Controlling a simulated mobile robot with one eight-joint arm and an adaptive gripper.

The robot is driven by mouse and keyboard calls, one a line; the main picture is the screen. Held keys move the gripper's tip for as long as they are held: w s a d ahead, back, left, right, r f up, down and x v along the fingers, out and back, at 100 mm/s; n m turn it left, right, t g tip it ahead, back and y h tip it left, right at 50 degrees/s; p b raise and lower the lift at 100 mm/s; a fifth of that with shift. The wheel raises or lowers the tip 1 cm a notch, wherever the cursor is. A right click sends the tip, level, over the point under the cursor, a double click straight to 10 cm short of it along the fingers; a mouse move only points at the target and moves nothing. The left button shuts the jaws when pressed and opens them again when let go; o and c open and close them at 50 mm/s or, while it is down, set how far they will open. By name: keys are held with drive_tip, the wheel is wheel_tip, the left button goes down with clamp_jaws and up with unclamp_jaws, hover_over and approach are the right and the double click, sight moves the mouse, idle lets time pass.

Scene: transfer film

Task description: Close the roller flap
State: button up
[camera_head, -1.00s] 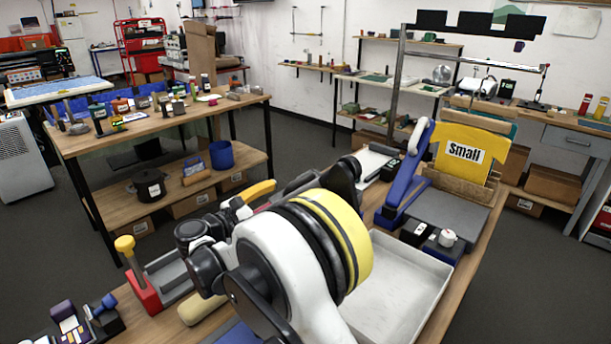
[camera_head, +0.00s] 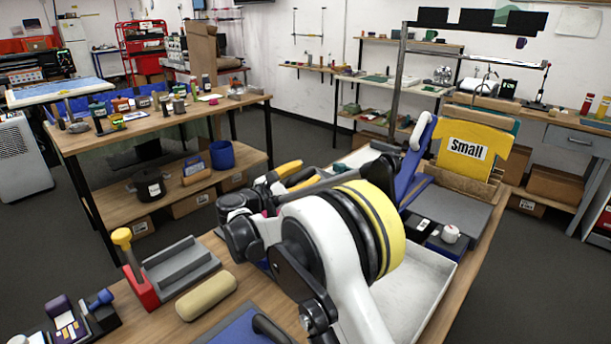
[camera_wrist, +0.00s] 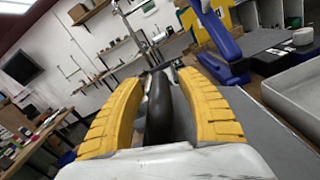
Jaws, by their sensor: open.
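My gripper (camera_head: 292,174) has yellow fingers and is open, partly hidden behind my arm in the head view. In the wrist view, the fingers of my gripper (camera_wrist: 160,105) are spread on both sides of a dark rounded bar (camera_wrist: 158,110). I cannot tell whether they touch it or whether it belongs to the flap. A blue raised, tilted part with a pale edge (camera_head: 417,150) stands on the bench beyond my arm; it may be the roller flap. This blue part (camera_wrist: 214,35) also shows ahead and right in the wrist view.
A pale tray (camera_head: 420,285) lies right of my arm. A red-and-grey holder (camera_head: 172,270) and a beige roll (camera_head: 206,296) are at the front left.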

clamp_jaws()
wheel_tip(320, 180, down, 6)
drive_tip(key=w+a+n+b, duration=0.2)
drive_tip(key=n, duration=0.1)
drive_tip(key=shift+w+a+r, duration=0.15)
drive_tip(key=shift+w+a, duration=0.1)
drive_tip(key=shift+a, duration=0.05)
unclamp_jaws()
drive_tip(key=v, duration=1.2)
